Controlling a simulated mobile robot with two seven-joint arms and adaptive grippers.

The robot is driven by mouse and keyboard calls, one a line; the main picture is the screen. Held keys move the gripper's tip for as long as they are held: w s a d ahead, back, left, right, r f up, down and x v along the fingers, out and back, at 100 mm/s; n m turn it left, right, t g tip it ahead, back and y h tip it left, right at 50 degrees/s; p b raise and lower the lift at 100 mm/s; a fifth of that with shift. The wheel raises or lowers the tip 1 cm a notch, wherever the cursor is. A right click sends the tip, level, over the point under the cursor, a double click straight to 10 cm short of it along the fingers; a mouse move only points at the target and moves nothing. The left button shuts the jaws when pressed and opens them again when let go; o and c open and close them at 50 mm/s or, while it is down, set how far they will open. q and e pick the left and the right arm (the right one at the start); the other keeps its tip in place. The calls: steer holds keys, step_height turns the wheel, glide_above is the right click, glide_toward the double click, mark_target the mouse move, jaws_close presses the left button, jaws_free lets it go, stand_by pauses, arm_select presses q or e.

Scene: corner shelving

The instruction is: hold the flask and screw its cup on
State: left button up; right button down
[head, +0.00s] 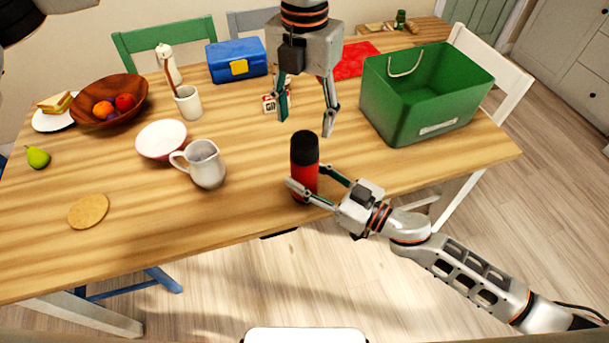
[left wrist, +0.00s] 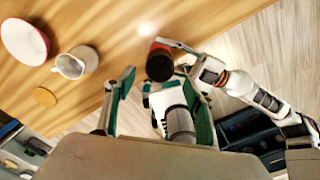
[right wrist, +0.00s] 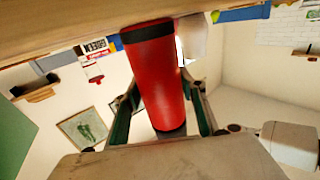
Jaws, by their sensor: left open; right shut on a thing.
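The red flask (head: 304,183) stands upright near the table's front edge, with its black cup (head: 304,147) on top. I cannot tell how tightly the cup sits. My right gripper (head: 313,190) is shut on the flask's red body from the right. In the right wrist view, the flask (right wrist: 158,85) is upside down between the fingers, its dark base band near the table. My left gripper (head: 304,124) is open and empty, pointing down above and just behind the cup. The left wrist view shows the flask (left wrist: 160,48) and cup (left wrist: 160,66) from above.
A green bin (head: 405,115) stands behind right. A white jug (head: 207,165), a bowl (head: 161,140) and a cork coaster (head: 88,211) lie to the left. A small carton (head: 270,104) and blue lunchbox (head: 236,60) are behind.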

mark_target(304, 137)
arm_select(q)
steer(key=shift+f, duration=0.1)
steer(key=shift+f, duration=3.9)
steer(key=c, duration=1.1)
steer(key=o, duration=1.3)
steer(key=shift+c, duration=0.2)
step_height(304, 137, up, 12)
steer(key=shift+r, duration=0.1)
